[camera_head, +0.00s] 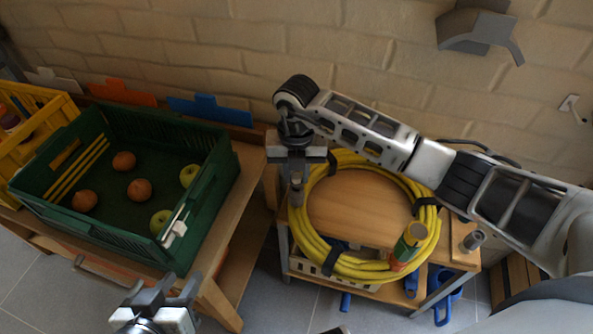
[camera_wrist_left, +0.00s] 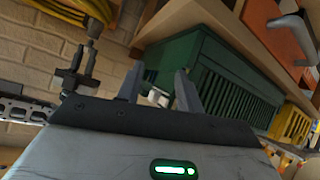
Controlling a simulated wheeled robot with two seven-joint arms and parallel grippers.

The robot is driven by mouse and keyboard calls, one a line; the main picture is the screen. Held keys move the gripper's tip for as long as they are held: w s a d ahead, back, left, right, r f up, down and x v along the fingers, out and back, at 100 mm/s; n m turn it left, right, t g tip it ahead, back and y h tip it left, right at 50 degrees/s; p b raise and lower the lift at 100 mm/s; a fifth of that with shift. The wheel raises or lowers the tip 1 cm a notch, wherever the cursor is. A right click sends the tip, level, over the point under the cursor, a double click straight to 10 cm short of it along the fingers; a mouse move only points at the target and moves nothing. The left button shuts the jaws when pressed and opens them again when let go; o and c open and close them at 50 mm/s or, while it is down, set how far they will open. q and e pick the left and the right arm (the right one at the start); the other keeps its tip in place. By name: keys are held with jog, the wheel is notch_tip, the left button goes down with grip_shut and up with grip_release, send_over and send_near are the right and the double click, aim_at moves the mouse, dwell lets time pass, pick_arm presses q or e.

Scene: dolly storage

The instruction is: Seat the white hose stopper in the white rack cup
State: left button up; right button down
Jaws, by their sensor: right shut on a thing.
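My right gripper (camera_head: 297,157) points down at the left edge of the small wooden table, beside the coiled yellow hose (camera_head: 318,222). Whether this piece touches anything below is unclear. A similar grey cylinder (camera_head: 473,240) sits at the table's right edge; I cannot tell whether it is the rack cup. No cup is clearly recognisable. My left gripper (camera_head: 163,290) is open and empty, in front of the green crate.
A yellow crate (camera_head: 45,133) stands farther left. Blue items lie under the table.

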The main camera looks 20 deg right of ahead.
jog(key=shift+r+p, duration=0.3)
jog(key=shift+r, duration=0.15)
jog(key=shift+r+p, duration=0.8)
jog(key=shift+r, duration=0.1)
jog(key=shift+f, duration=0.1)
dwell(0.4)
jog(key=c, duration=1.8)
grip_release()
grip_shut()
